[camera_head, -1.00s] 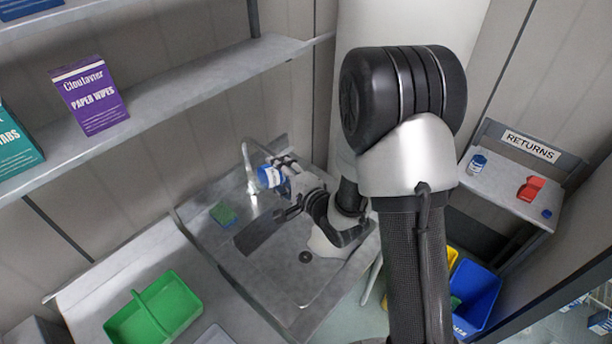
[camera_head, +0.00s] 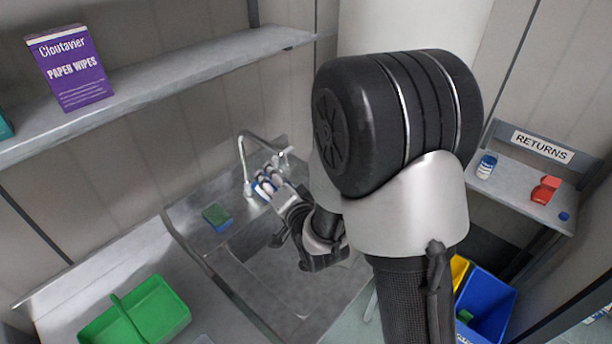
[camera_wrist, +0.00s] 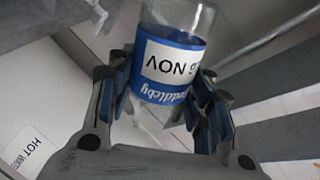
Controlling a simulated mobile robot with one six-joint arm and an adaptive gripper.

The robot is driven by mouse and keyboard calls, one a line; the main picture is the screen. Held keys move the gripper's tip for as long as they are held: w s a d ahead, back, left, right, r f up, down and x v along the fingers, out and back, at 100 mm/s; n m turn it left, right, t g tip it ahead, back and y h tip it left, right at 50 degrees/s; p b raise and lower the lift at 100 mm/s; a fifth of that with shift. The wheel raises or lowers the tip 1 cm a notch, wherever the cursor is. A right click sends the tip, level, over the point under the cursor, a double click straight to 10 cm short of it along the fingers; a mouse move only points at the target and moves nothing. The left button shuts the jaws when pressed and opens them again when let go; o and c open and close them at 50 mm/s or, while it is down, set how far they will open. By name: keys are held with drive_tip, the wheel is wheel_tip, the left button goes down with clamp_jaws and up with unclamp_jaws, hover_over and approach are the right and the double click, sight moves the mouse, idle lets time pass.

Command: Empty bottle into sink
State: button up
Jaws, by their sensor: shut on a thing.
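My gripper (camera_wrist: 168,110) is shut on a clear bottle with a blue label (camera_wrist: 172,65); a white patch on the label reads "NOV" upside down in the wrist view. In the head view my gripper (camera_head: 272,187) is small, beside the faucet (camera_head: 246,165) at the back of the sink. My fingers hide most of the bottle there. The metal sink basin (camera_head: 285,290) lies below and in front of the gripper, partly hidden by my arm.
A green and blue sponge (camera_head: 217,217) lies on the sink's left rim. A green caddy (camera_head: 135,315) sits on the left counter. A shelf with a purple wipes box (camera_head: 70,68) hangs above. The returns shelf (camera_head: 510,190) and a blue bin (camera_head: 488,305) stand right.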

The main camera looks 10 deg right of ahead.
drive_tip(key=f+n+b, duration=0.1)
drive_tip(key=b, duration=0.3)
drive_tip(key=shift+w+d+f+n+t+h, duration=0.15)
drive_tip(key=shift+d+f+n+t+h, duration=0.15)
drive_tip(key=shift+f+n, duration=0.1)
drive_tip(key=f+n+b, duration=0.1)
drive_tip(key=b, duration=0.2)
drive_tip(key=n+b, duration=0.1)
drive_tip(key=b, duration=0.2)
drive_tip(key=a+f+n+t+b, duration=0.1)
drive_tip(key=n+b, duration=0.1)
drive_tip(key=b, duration=0.2)
drive_tip(key=shift+s+a+f+h, duration=0.1)
drive_tip(key=shift+s+f+h, duration=0.1)
drive_tip(key=shift+h, duration=0.2)
drive_tip(key=shift+s+a+f+n+t, duration=0.15)
drive_tip(key=shift+a+n+t, duration=0.2)
drive_tip(key=shift+n, duration=0.65)
drive_tip(key=shift+a+f+n+t, duration=0.2)
drive_tip(key=shift+n+t, duration=0.15)
drive_tip(key=shift+n, duration=0.65)
